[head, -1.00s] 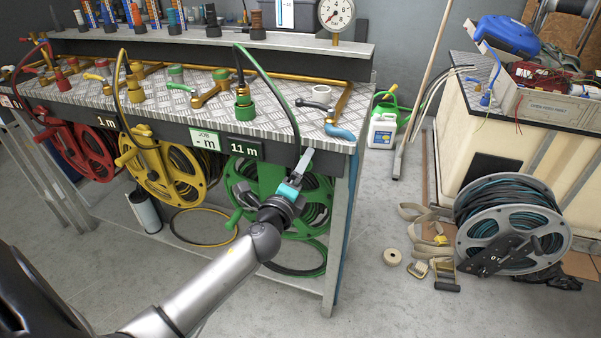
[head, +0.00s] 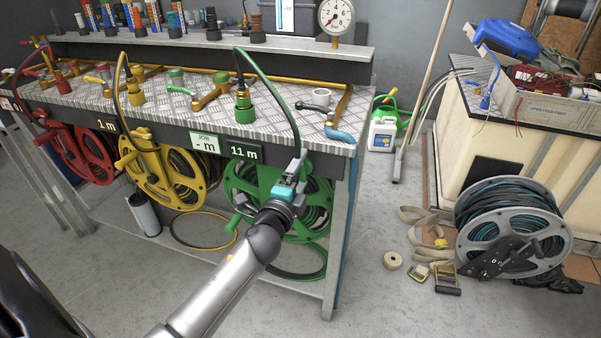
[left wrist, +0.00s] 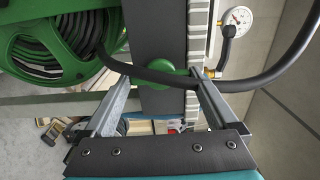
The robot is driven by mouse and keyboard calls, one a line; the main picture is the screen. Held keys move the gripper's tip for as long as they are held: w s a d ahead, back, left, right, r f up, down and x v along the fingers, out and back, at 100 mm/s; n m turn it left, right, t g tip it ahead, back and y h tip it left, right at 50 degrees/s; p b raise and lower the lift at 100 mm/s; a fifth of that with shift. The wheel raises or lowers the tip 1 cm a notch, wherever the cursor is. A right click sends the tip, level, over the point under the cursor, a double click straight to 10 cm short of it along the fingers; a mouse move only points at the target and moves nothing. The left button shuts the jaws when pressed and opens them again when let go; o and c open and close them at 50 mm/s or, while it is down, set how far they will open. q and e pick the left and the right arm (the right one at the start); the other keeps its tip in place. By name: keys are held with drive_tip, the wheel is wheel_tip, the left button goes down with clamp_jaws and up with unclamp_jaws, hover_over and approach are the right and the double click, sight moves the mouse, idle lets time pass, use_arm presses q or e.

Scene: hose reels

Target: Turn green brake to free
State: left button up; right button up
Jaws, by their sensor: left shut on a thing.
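The green hose reel (head: 245,188) hangs under the bench front, below the 11 m display (head: 244,153). The green brake knob (left wrist: 165,68) shows in the left wrist view, against a dark panel beside the reel. My left gripper (head: 297,166) is at the right side of the green reel. In the left wrist view my left gripper (left wrist: 163,82) has its fingers on either side of the knob, shut on it. A dark hose (left wrist: 165,77) crosses in front of the knob. In the head view my gripper hides the knob. My right gripper is not in view.
Yellow (head: 160,190) and red (head: 95,155) reels hang to the left. The green reel's hose (head: 275,85) arches from the bench top down near my gripper. A bench leg (head: 335,250) stands close right.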

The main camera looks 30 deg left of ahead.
use_arm(q)
drive_tip(key=shift+r, duration=0.15)
drive_tip(key=o, duration=1)
drive_tip(key=shift+w, duration=0.1)
drive_tip(key=shift+s+d, duration=0.15)
drive_tip(key=shift+s, duration=0.45)
drive_tip(key=v, duration=1.4)
drive_tip(key=shift+p, duration=0.4)
